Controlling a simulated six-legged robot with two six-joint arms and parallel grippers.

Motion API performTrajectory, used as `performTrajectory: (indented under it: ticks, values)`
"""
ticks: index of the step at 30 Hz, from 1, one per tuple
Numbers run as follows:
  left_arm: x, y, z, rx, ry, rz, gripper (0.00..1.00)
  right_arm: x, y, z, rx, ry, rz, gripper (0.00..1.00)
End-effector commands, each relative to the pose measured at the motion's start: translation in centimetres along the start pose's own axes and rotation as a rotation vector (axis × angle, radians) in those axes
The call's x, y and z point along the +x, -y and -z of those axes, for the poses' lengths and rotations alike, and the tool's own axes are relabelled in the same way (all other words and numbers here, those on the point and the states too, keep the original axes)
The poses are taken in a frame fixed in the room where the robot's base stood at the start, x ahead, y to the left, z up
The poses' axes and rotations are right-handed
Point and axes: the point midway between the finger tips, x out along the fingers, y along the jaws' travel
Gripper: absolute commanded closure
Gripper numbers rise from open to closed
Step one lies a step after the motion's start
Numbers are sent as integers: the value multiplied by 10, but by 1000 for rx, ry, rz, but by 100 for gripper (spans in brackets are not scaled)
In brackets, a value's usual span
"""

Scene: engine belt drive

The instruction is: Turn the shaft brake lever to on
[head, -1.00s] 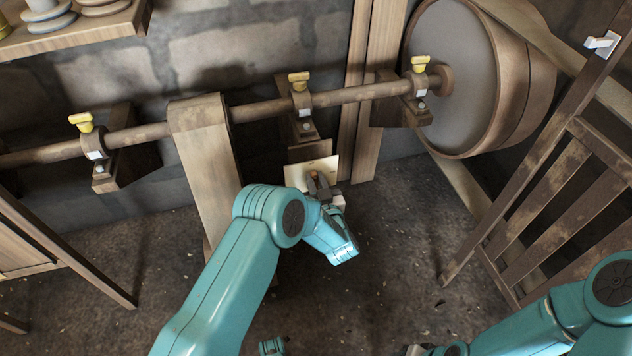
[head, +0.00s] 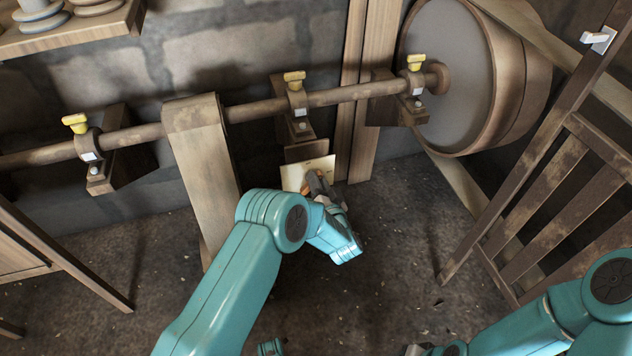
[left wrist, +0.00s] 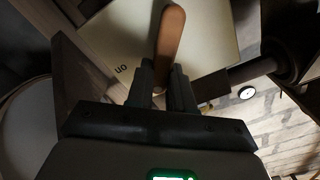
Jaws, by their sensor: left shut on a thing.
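The shaft brake lever (left wrist: 171,38) has an orange-brown handle. It stands in front of a pale plate (left wrist: 215,38), whose word "on" reads upside down in the left wrist view. In the head view the plate (head: 294,177) is below the middle shaft bearing, and a bit of the lever (head: 306,187) shows at my fingertips. My left gripper (head: 317,186) is shut on the lever; in the left wrist view its fingers (left wrist: 164,75) lie either side of the handle. The lever's pivot is hidden. My right gripper (head: 416,350) is mostly cut off by the bottom edge.
A long shaft (head: 345,95) runs along the wall through bearings with yellow caps, to a large wooden drum (head: 450,85). A slatted wooden frame (head: 545,195) stands at right. The floor between is clear.

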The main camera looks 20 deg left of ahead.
Motion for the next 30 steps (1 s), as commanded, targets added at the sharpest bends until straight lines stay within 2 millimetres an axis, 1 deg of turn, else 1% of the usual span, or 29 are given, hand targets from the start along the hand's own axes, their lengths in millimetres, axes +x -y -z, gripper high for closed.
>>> performTrajectory:
  ticks: [18, 24, 30]
  values:
    - [0, -12, -5, 574, 2, 0, 100, 3, -2, 1, 2, -2, 0, 51]
    - [0, -15, -7, 723, 2, 0, 100, 3, -2, 1, 3, -3, 0, 51]
    - [0, -17, -9, 825, 2, 0, 100, 4, -2, 1, 3, -3, 0, 51]
